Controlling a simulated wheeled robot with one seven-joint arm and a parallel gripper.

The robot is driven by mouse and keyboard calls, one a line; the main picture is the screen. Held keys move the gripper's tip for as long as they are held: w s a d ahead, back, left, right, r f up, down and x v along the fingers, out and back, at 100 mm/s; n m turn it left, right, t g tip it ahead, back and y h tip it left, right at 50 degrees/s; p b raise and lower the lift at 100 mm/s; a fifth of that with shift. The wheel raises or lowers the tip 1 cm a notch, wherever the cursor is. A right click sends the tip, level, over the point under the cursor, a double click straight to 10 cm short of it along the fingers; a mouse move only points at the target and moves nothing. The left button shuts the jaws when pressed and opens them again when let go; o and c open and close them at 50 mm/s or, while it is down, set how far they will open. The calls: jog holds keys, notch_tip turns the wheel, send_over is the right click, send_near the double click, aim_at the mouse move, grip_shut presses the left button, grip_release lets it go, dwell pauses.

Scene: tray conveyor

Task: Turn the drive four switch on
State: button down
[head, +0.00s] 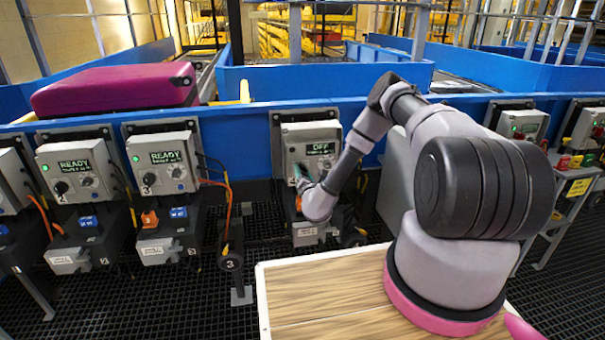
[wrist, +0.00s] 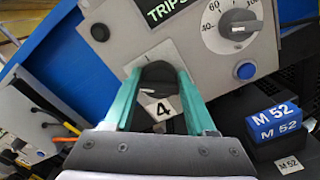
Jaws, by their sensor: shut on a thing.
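The drive four control box (head: 312,132) is a grey box in the middle of the head view, and its display (head: 320,149) reads OFF over a smaller line. In the wrist view its dark switch knob (wrist: 157,73) sits between the two teal fingers of my gripper (wrist: 160,88), above a white label 4 (wrist: 162,108). My gripper is shut on the knob. In the head view my gripper (head: 300,174) is at the box's lower left, and my wrist hides part of the box front. The knob's exact angle is hard to tell.
The wrist view shows a grey dial (wrist: 239,24) with a number scale, a blue button (wrist: 246,70) and blue M 52 connectors (wrist: 275,122). Drive boxes two (head: 77,168) and three (head: 162,160) read READY at left. A magenta suitcase (head: 115,88) lies on the blue-sided conveyor (head: 265,108).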

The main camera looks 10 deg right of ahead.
jog(key=m, duration=0.5)
jog(key=shift+d+f+m, duration=0.1)
jog(key=shift+f+m, duration=0.05)
jog(key=shift+m, duration=0.25)
jog(key=m, duration=0.4)
jog(key=shift+f+m, duration=0.1)
jog(key=shift+m, duration=0.3)
jog(key=shift+c, duration=1.1)
grip_release()
jog(key=s, duration=1.1)
jog(key=shift+w, duration=0.1)
